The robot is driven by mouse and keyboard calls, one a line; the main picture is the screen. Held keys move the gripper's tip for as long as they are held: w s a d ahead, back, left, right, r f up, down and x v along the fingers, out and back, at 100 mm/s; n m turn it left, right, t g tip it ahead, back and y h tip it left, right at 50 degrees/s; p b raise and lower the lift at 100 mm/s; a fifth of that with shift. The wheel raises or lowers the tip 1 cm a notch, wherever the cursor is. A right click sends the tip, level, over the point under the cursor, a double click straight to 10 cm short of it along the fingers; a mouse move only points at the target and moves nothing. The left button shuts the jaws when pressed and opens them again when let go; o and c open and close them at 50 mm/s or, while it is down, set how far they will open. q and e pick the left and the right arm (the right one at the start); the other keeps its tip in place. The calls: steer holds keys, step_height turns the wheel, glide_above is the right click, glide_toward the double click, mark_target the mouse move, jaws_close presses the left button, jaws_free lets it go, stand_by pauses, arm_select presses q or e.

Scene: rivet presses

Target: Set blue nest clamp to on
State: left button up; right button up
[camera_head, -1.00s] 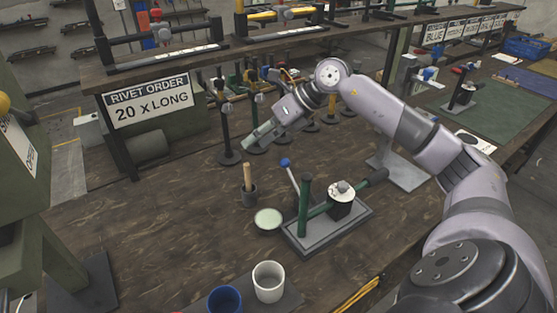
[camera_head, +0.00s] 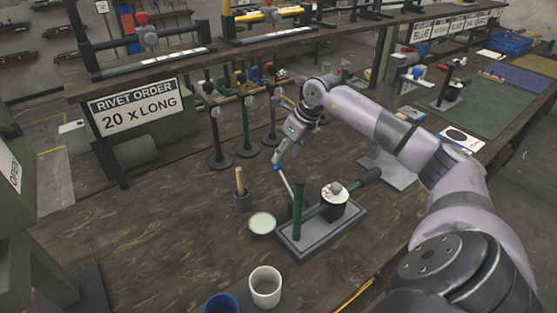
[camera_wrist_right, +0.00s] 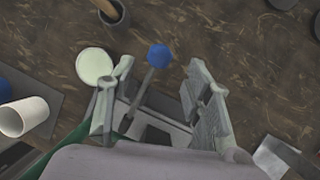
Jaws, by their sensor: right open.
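The blue-knobbed clamp lever (camera_head: 286,182) stands tilted on the small green press with a grey base (camera_head: 318,244). Its blue knob also shows in the right wrist view (camera_wrist_right: 159,55). My right gripper (camera_head: 279,160) is right at the knob, coming from above and behind. In the wrist view, its open fingers (camera_wrist_right: 160,72) stand on either side of the lever, with a gap on both sides. The press has a green post (camera_head: 298,210) and a white-topped round part (camera_head: 335,193). My left gripper is not in view.
A pale green dish (camera_head: 262,223) and a dark pot with a wooden stick (camera_head: 241,194) stand left of the press. A white cup (camera_head: 265,287) and a blue cup (camera_head: 222,304) are in front. Several dark stands (camera_head: 219,158) are behind. The table's left middle is clear.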

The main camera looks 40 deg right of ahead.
steer(key=shift+p+x, duration=0.35)
steer(key=shift+x, duration=2.3)
steer(key=shift+c, duration=0.5)
jaws_close()
